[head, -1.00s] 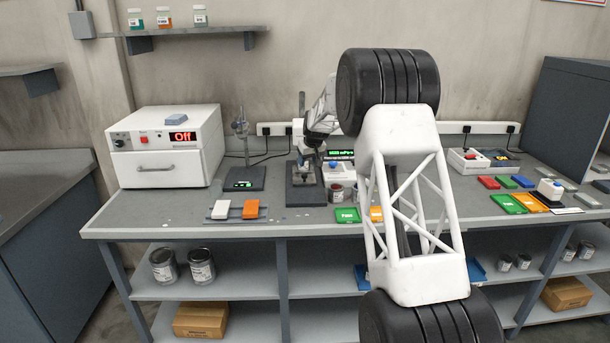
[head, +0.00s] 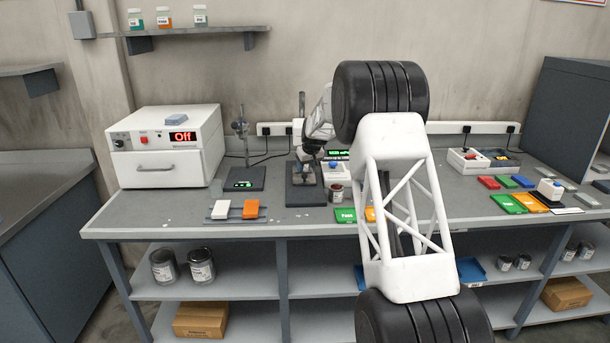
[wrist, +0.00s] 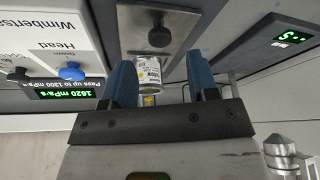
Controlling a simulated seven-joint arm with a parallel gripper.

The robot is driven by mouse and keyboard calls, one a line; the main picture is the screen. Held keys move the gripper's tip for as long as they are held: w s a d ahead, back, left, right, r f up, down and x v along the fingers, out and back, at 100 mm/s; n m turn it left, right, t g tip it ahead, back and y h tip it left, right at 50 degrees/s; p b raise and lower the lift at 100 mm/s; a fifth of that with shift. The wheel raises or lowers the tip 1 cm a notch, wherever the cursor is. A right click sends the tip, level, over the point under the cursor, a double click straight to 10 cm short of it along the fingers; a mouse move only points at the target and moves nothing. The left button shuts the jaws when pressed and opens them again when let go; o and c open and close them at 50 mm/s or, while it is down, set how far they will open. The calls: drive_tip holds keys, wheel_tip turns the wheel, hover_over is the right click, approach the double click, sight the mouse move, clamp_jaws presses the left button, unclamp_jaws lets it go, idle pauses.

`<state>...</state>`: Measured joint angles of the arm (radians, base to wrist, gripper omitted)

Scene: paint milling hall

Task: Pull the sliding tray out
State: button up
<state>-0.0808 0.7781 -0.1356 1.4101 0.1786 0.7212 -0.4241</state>
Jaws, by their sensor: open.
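The wrist view appears upside down. A dark grey plate with a round dark knob (wrist: 156,35) shows at its top; it appears to be the sliding tray, and it also shows as a dark base (head: 305,197) on the bench in the head view. A small labelled can (wrist: 151,72) shows beyond the knob, between the finger outlines. My gripper (wrist: 159,62) has its two blue fingers apart, with the knob outside them. Whether the fingers touch the can cannot be told. In the head view my arm's end is over the dark base and partly hides it.
A white instrument with a blue knob (wrist: 72,72) and a green readout stands close beside my gripper. A stand with a green display (head: 243,184) is on the other side. A small can (head: 336,193) is right of the dark base. White and orange blocks (head: 250,209) lie front left.

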sight(305, 175)
drive_tip(key=shift+x, duration=2.4)
clamp_jaws()
